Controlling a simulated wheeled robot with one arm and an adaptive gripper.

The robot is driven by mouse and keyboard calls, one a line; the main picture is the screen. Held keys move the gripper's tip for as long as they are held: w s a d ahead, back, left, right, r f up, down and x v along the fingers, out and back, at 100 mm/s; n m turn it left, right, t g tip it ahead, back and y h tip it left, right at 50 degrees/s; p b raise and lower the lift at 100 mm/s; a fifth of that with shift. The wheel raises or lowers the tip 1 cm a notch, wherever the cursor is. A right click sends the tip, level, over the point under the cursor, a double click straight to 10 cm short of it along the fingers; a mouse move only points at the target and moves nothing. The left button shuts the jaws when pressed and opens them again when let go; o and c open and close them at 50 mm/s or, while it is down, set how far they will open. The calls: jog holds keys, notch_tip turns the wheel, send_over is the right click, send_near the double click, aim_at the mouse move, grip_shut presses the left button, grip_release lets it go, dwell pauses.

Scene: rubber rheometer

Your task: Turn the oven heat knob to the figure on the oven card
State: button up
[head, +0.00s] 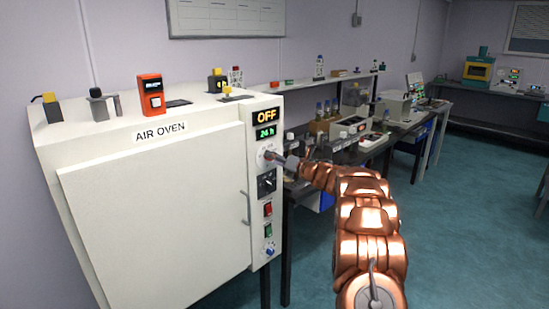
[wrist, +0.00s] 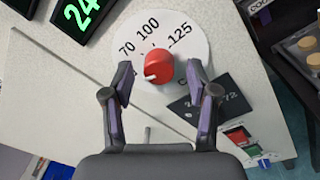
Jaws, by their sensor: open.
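The oven heat knob (wrist: 160,68) is red with a white mark. It sits on a round white dial (wrist: 185,22) printed 70, 100 and 125. The white mark points to the lower left, away from the 100 and 125. My gripper (wrist: 159,70) is open, with one finger on each side of the knob; I cannot tell whether either finger touches it. In the head view my gripper (head: 283,159) is at the panel of the white air oven (head: 150,215) and partly hides the dial. I cannot make out a readable oven card.
The oven's upper display (head: 265,115) reads OFF and the green one (head: 265,132) reads 24 h. A black dial (head: 267,182), a red switch (head: 267,209) and a green switch (head: 267,229) are below the knob. A crowded bench (head: 345,150) stands to the right.

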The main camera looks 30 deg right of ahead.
jog(key=shift+c, duration=0.4)
grip_shut()
dwell(0.4)
jog(key=shift+m+t+h+p, duration=0.25)
jog(key=shift+m+p, duration=1.75)
jog(key=shift+m, duration=3.1)
jog(key=shift+m+t+h+p, duration=0.25)
jog(key=shift+m+p, duration=1.7)
jog(key=shift+m, duration=3.15)
jog(key=shift+f, duration=0.1)
